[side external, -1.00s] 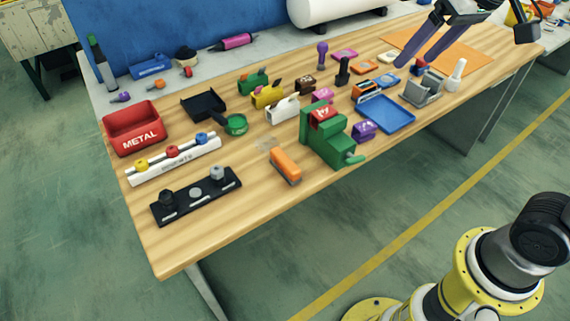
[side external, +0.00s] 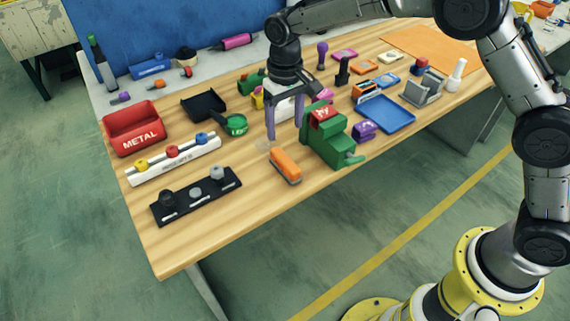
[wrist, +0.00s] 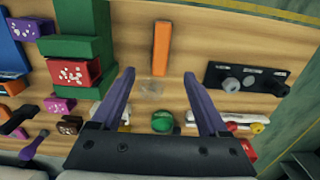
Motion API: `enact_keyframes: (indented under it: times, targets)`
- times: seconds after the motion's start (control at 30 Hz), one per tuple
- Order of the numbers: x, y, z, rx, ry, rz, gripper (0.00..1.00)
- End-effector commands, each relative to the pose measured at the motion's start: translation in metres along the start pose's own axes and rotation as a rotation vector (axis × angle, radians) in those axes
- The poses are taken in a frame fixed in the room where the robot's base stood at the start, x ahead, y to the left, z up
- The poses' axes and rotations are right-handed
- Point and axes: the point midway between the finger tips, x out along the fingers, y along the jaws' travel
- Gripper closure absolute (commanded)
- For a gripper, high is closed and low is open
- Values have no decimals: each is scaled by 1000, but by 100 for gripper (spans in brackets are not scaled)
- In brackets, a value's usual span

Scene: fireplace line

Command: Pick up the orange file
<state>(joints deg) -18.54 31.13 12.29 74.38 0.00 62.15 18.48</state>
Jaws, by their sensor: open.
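The orange file (side external: 285,164) is a long orange bar with a dark underside, lying on the wooden table near its front edge, just left of a green machine. In the wrist view the file (wrist: 161,47) is upright in the picture, beyond the fingertips and roughly centred between them. My gripper (side external: 285,130) has its purple fingers pointing down, behind the file and apart from it. In the wrist view my gripper (wrist: 159,75) is open, with nothing between its fingers.
The green machine (side external: 330,142) stands close to the file's right. A black fixture plate (side external: 196,195) lies to its left, with a white rail (side external: 174,158), red METAL bin (side external: 134,128) and green round item (side external: 234,124) behind. The table between plate and file is clear.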

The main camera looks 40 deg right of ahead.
Motion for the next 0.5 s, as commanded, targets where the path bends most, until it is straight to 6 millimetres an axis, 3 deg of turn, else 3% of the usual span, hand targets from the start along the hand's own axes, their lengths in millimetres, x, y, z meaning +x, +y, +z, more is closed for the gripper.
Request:
enact_keyframes:
  times: [0.2,0.5]
  targets:
    - [44,1,2,1,-6,2,22]
    - [71,1,1,2,-2,1,22]
